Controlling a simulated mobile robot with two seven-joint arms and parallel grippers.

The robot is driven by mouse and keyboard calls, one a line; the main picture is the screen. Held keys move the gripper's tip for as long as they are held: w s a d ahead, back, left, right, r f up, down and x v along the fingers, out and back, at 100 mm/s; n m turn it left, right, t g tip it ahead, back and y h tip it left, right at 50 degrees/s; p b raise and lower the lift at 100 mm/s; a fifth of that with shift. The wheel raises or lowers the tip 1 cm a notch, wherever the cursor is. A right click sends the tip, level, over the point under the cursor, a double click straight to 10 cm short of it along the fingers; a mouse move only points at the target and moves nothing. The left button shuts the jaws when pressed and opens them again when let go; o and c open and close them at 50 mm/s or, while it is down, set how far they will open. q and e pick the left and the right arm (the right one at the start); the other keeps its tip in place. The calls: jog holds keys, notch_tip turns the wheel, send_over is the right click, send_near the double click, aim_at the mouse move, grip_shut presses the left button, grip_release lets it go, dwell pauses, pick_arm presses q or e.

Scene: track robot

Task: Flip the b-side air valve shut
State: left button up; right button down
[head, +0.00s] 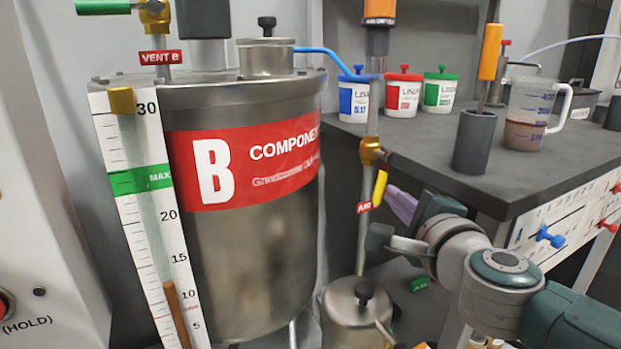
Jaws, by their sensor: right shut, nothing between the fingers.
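The b-side air valve is on the thin vertical pipe right of the B tank, with a brass body (371,151) and a yellow lever (380,188). The lever hangs down from the body, close to the line of the pipe and tilted slightly. A red tag (364,207), partly readable, is on the pipe below. My right gripper (390,216) is just right of and below the lever, shut and empty. Whether it touches the lever I cannot tell. My left gripper is out of view.
The steel B tank (250,250) with its level scale stands left of the pipe. A small lidded steel pot (358,310) stands below. The grey bench (420,155) at right holds tubs (403,92), a jug (530,115) and a dark cylinder (474,142).

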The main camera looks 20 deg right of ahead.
aim_at(385, 179)
jog(key=a+r+m+y+p, duration=0.1)
jog(key=m+p, duration=0.1)
jog(key=p, duration=0.1)
jog(key=a+m+g+y+p, duration=0.1)
jog(key=m+p, duration=0.1)
jog(key=p, duration=0.2)
jog(key=a+r+m+g+p, duration=0.1)
jog(key=m+p, duration=0.2)
jog(key=shift+s+a+r+y, duration=0.1)
jog(key=shift+a+r+y, duration=0.2)
jog(key=shift+y, duration=0.1)
jog(key=m+p, duration=0.1)
jog(key=r+m+y+p, duration=0.1)
jog(key=p, duration=0.1)
jog(key=shift+a+m+y, duration=0.3)
jog(key=shift+a+m, duration=0.05)
jog(key=shift+m, duration=0.05)
jog(key=shift+d, duration=0.15)
jog(key=shift+d+r, duration=0.15)
jog(key=shift+d, duration=0.55)
